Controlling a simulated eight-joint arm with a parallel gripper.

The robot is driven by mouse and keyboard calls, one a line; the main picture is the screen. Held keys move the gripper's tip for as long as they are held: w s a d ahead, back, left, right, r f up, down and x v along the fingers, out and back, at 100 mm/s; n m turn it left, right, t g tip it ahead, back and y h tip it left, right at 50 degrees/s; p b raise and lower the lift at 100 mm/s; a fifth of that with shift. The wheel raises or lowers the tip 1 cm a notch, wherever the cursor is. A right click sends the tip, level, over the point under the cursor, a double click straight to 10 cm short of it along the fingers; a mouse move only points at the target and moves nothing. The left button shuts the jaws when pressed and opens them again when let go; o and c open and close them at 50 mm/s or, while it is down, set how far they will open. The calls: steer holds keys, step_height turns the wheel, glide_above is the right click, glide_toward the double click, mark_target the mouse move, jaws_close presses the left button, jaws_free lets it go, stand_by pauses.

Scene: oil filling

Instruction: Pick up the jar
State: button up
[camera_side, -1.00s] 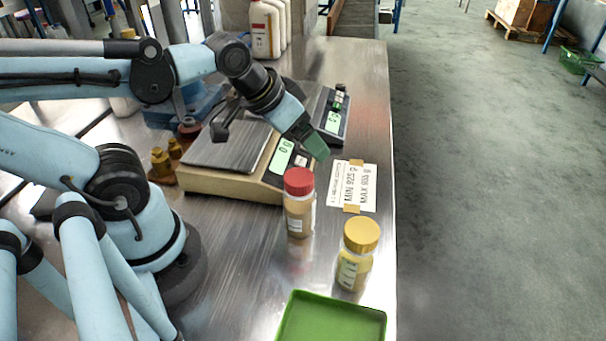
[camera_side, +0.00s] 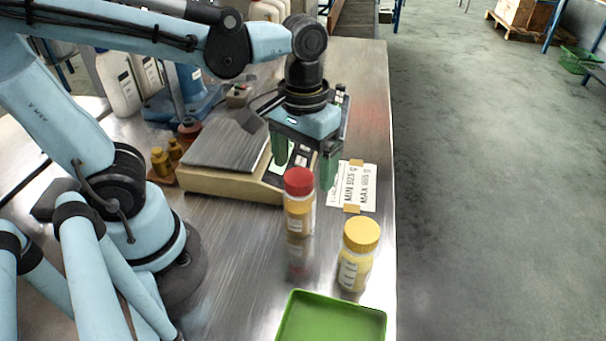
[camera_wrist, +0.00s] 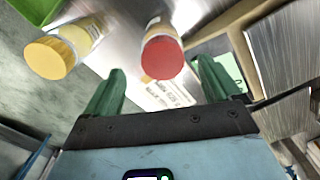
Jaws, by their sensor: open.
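A clear jar with a red lid (camera_side: 299,183) stands upright on the metal table. Its lid also shows between my fingers in the wrist view (camera_wrist: 162,58). A second jar with a yellow lid (camera_side: 358,255) stands upright nearer the front right; it is at the upper left of the wrist view (camera_wrist: 62,52). My gripper (camera_side: 304,168) points down with its green fingers apart and empty. In the side view the fingers are just above and behind the red lid. The wrist view shows no finger closed on the jar.
A scale with a metal plate (camera_side: 228,148) is behind and left of the red-lidded jar. A paper sign (camera_side: 362,186) lies to its right. A green tray (camera_side: 335,312) is at the front. Small amber bottles (camera_side: 160,162) stand at the left.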

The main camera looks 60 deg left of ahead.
mark_target(299, 204)
steer(key=shift+s+a+f, duration=0.1)
steer(key=shift+s+f, duration=0.1)
steer(key=shift+f, duration=1.35)
steer(key=shift+s+f, duration=0.15)
steer(key=shift+f, duration=1.4)
steer(key=c, duration=1.6)
steer(key=shift+r, duration=0.1)
